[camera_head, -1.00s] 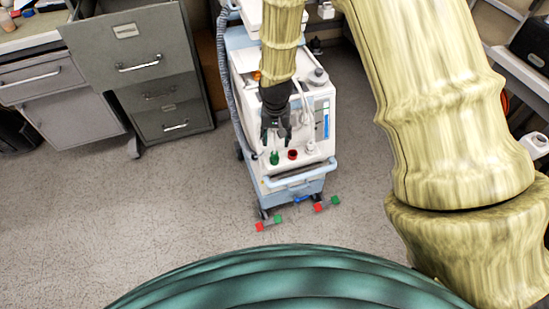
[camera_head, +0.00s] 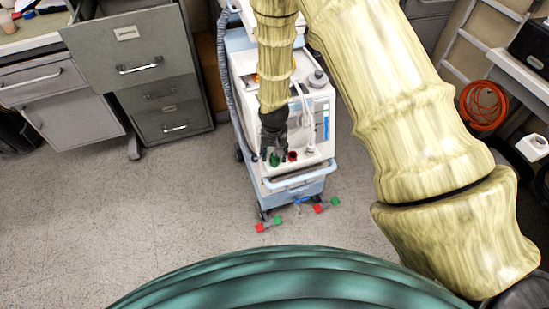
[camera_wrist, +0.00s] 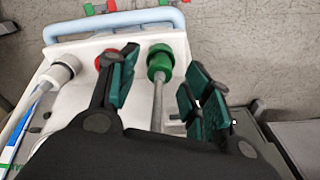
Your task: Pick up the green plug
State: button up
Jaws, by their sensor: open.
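The green plug (camera_head: 274,159) stands on top of the white and blue medical cart (camera_head: 318,165), near its front edge. In the wrist view the green plug (camera_wrist: 160,62) shows between the fingers, with a grey shaft running from it toward the gripper. My gripper (camera_head: 270,152) is over the cart top right at the green plug. In the wrist view my gripper (camera_wrist: 162,88) is open, one finger on each side of the plug; I cannot tell whether either touches it. A red plug (camera_head: 292,155) is just right of the green one; in the wrist view the red plug (camera_wrist: 107,59) is partly behind the left finger.
Grey drawer cabinets (camera_head: 165,90) stand left of the cart. A coiled orange hose (camera_head: 484,105) is at the right.

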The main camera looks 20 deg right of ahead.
jog(key=shift+f, duration=0.55)
grip_shut()
jog(key=shift+w+r, duration=0.1)
jog(key=shift+r, duration=0.35)
notch_tip(320, 180, up, 3)
jog(key=shift+f, duration=0.1)
jog(key=s+a+r+b, duration=0.1)
jog(key=s, duration=1.5)
jog(key=shift+a+r+b, duration=0.15)
jog(key=shift+a+b, duration=0.2)
jog(key=shift+b, duration=0.05)
